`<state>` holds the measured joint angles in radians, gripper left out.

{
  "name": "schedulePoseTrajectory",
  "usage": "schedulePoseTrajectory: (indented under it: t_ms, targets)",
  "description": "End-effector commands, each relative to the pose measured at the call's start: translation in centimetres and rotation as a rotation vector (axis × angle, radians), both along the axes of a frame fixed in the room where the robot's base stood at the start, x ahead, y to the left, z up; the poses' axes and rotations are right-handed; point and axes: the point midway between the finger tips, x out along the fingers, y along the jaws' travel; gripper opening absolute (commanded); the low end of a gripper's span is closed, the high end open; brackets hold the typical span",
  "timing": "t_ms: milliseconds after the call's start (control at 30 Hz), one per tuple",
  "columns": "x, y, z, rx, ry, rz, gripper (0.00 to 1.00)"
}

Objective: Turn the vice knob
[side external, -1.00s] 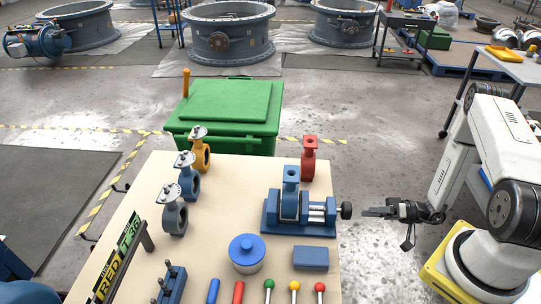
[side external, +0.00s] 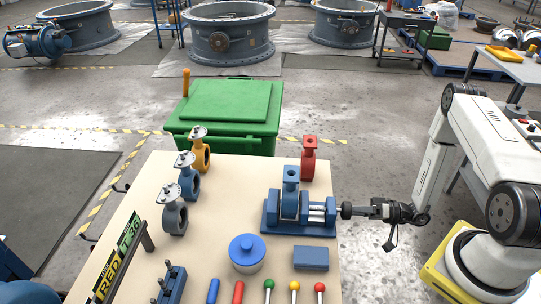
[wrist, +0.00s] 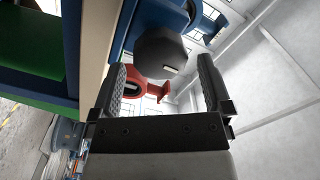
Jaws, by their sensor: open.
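The blue vice (side external: 300,212) stands near the right edge of the table with a blue valve (side external: 290,192) in its jaws. Its dark knob (side external: 346,210) sticks out to the right past the table edge. My gripper (side external: 362,211) is level with the knob and right at it, coming from the right. In the wrist view the dark faceted knob (wrist: 161,52) lies ahead between the two open fingers of my gripper (wrist: 163,85), with a gap on each side. Whether the fingertips reach around the knob is hard to tell.
A red valve (side external: 309,160) stands behind the vice. A blue-lidded pot (side external: 246,254) and a blue block (side external: 311,258) are in front of it. Yellow, blue and grey valves (side external: 187,170) stand left on the table (side external: 225,200).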

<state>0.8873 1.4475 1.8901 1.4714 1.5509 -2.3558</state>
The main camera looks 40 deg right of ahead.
Motion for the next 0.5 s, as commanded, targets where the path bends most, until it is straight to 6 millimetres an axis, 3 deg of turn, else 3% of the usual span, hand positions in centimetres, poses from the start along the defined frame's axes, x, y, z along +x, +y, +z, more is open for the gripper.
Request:
schedulePoseTrajectory:
  t_ms: [500]
  targets:
    - [2.1,2.1,0.0,0.0,0.0,0.001,1.0]
